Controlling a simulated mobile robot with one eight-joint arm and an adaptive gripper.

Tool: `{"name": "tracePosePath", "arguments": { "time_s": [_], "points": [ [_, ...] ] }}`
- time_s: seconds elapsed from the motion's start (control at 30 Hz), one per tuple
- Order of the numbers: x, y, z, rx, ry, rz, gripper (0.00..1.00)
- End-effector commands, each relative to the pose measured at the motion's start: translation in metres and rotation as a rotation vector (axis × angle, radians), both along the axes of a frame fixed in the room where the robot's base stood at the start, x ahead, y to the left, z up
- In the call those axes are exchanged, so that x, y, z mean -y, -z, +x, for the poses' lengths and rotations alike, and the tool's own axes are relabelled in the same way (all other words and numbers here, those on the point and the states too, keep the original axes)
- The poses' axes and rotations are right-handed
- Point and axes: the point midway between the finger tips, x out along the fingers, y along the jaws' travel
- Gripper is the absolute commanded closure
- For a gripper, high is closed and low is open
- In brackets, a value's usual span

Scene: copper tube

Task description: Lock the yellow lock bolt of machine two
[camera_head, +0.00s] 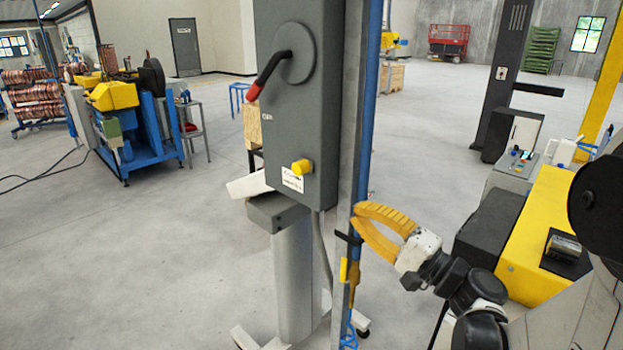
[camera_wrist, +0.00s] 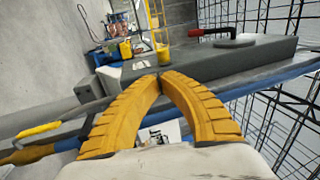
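The yellow lock bolt (camera_head: 302,166) sticks out from the lower front of a tall grey switch box (camera_head: 298,110), just above a white label whose text I cannot read. In the wrist view the bolt (camera_wrist: 163,55) stands just beyond my fingertips, seemingly with a gap. My gripper (camera_head: 357,215) has yellow ribbed fingers and is right of and below the box, by the blue-edged post. In the wrist view my gripper (camera_wrist: 160,79) has its curved fingers meeting at the tips, with nothing seen between them.
A black lever with a red grip (camera_head: 268,76) sits on a round disc above the bolt. A grey post with a blue edge (camera_head: 362,120) stands between box and gripper. A yellow-and-black machine (camera_head: 525,245) is at right. A yellow-handled tool (camera_head: 344,270) hangs by the post.

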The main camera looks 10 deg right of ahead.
Motion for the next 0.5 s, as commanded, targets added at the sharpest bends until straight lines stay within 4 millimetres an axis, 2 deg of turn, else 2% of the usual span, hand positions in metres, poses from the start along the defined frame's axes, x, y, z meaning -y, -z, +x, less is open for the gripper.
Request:
{"name": "tracePosePath", "arguments": {
  "time_s": [0.13, 0.27, 0.5],
  "points": [
    [-0.004, -0.002, 0.006, 0.000, -0.002, 0.000, 1.00],
    [-0.016, -0.006, 0.021, -0.001, -0.005, -0.001, 1.00],
    [-0.044, -0.017, 0.063, -0.001, -0.005, -0.001, 1.00]
  ]
}}
